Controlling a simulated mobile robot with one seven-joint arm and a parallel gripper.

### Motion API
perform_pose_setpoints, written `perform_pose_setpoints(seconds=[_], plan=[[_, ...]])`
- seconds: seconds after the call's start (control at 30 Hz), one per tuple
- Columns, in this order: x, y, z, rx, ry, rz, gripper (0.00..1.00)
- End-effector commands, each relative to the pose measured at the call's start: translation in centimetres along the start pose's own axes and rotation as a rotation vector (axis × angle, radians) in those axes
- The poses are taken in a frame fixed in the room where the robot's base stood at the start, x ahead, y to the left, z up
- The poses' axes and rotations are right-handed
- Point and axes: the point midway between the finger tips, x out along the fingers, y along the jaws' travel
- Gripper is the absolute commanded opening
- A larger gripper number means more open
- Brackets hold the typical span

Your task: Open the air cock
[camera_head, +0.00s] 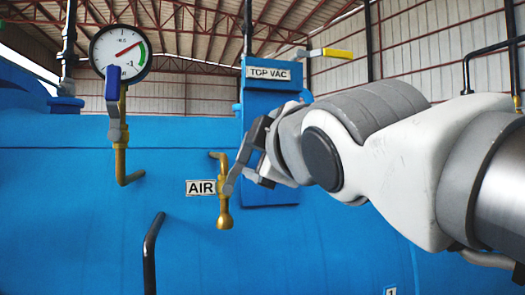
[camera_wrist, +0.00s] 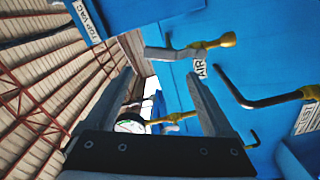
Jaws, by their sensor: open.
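The air cock (camera_head: 223,215) is a brass valve on the blue vessel wall, just right of the AIR label (camera_head: 200,187). A grey lever (camera_head: 230,184) slants up and right from it towards my gripper. My gripper (camera_head: 246,165) is open, right beside the lever. In the wrist view the brass cock (camera_wrist: 215,42) is at the upper right and its grey lever (camera_wrist: 165,54) lies across the space just beyond the tips of my open gripper (camera_wrist: 162,78). Whether the lever is between the fingers or touches one, I cannot tell.
A pressure gauge (camera_head: 120,52) with a blue-handled valve (camera_head: 113,88) stands left. The TOP VAC box (camera_head: 268,120) with a yellow-tipped lever (camera_head: 330,53) is behind my gripper. A dark bent handle (camera_head: 152,250) juts out below the cock.

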Motion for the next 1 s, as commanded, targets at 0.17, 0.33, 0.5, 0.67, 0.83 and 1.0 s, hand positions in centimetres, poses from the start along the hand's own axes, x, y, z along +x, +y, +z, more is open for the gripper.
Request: perform_pose_setpoints(seconds=[0.17,0.33,0.5,0.67,0.83,1.0], plan=[[-2.5,0.0,0.0,0.000,0.002,0.002,0.88],[-3.5,0.0,0.0,-0.001,0.000,0.000,0.88],[-3.7,0.0,0.0,0.000,0.000,0.000,0.88],[-3.6,0.0,0.0,0.001,0.000,-0.001,0.80],[-2.5,-1.3,1.9,0.116,-0.051,-0.058,0.50],[-0.3,-5.5,6.6,0.494,-0.200,-0.224,0.19]])
